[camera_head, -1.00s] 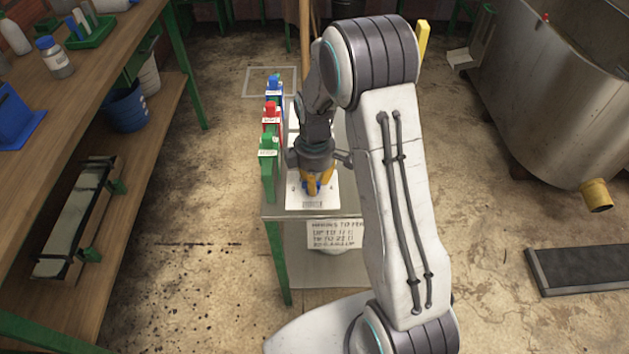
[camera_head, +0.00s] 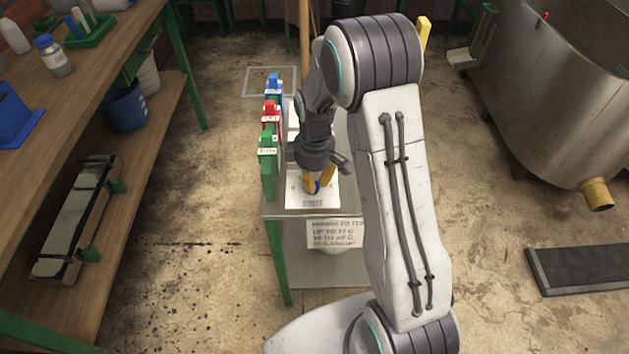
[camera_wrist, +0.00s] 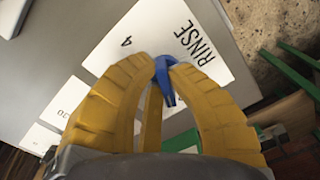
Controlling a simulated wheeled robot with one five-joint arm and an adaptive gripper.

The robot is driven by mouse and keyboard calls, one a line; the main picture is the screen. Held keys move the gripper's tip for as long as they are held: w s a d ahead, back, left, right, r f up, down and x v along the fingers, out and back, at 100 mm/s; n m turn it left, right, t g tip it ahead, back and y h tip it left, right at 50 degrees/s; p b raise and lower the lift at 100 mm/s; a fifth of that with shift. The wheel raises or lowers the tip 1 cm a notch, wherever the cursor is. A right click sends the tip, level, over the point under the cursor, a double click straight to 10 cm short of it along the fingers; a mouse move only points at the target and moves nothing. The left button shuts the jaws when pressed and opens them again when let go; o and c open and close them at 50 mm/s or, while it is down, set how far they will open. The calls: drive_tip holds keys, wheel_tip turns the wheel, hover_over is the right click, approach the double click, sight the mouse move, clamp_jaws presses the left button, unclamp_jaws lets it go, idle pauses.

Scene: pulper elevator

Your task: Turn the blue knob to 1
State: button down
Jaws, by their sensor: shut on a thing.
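The blue knob (camera_wrist: 165,80) sits on a white plate (camera_wrist: 215,45) marked "RINSE" and "4" in the wrist view. My gripper (camera_wrist: 165,68) has its yellow fingers shut on the knob, one on each side. In the head view my gripper (camera_head: 318,184) points down at the front end of the small metal table, and a bit of blue shows between the fingers. The fingers hide much of the plate, and the mark the knob points at cannot be told.
Blue (camera_head: 274,86), red (camera_head: 271,114) and green (camera_head: 268,160) upright units line the table's left edge. A paper sign (camera_head: 336,233) hangs at its front.

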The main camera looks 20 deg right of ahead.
drive_tip(key=shift+s+m+b, duration=0.15)
drive_tip(key=shift+m+b, duration=0.2)
drive_tip(key=shift+m, duration=1.85)
drive_tip(key=c, duration=1.2)
unclamp_jaws()
wheel_tip(320, 180, up, 12)
drive_tip(key=shift+m, duration=0.4)
